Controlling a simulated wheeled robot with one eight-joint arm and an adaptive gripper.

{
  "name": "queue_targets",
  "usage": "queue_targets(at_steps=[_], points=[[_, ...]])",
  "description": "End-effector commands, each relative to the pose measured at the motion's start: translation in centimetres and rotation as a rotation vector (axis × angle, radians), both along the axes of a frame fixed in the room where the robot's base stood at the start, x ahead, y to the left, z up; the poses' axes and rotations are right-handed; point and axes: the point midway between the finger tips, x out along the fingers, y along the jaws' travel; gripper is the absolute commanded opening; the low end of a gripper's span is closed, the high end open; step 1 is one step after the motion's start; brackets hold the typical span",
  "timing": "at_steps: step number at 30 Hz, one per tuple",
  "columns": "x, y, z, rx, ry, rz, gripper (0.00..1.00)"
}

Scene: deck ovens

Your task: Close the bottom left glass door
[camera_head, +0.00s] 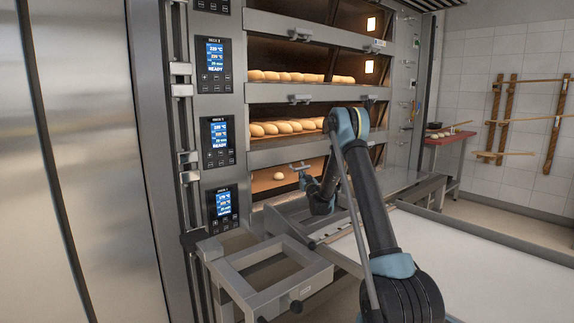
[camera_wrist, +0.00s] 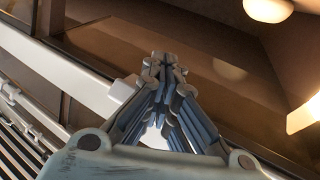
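The bottom left deck (camera_head: 276,187) of the oven shows a warm-lit interior with a round roll (camera_head: 278,176) in it. My arm hides its right part, and I cannot tell the door glass's exact angle. My gripper (camera_head: 303,167) is in front of this opening, with its fingers pointing at it. In the wrist view my gripper (camera_wrist: 165,62) has its fingertips together with nothing visible between them. A pale metal door rail (camera_wrist: 65,72) runs diagonally behind the fingers. A light block on it sits close to the fingertips; contact is unclear. Dark glass with a faint reflection (camera_wrist: 230,70) lies beyond.
Upper decks hold rows of loaves (camera_head: 285,127) behind doors with protruding handles (camera_head: 300,97). A metal frame (camera_head: 240,285) juts out at the lower left. A pale flat surface (camera_head: 450,260) fills the lower right.

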Motion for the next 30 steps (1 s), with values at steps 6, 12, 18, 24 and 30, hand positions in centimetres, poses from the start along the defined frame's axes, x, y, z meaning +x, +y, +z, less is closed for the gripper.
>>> queue_targets(at_steps=[6, 12, 18, 24, 30], points=[[0.0, 0.0, 1.0, 0.001, -0.002, 0.001, 0.0], [-0.1, 0.0, 1.9, 0.0, -0.001, 0.001, 0.0], [-0.1, -0.1, 2.9, 0.0, -0.001, 0.001, 0.0], [-0.1, -0.1, 3.8, 0.0, -0.001, 0.0, 0.0], [-0.1, -0.2, 4.5, 0.0, 0.0, 0.0, 0.0]])
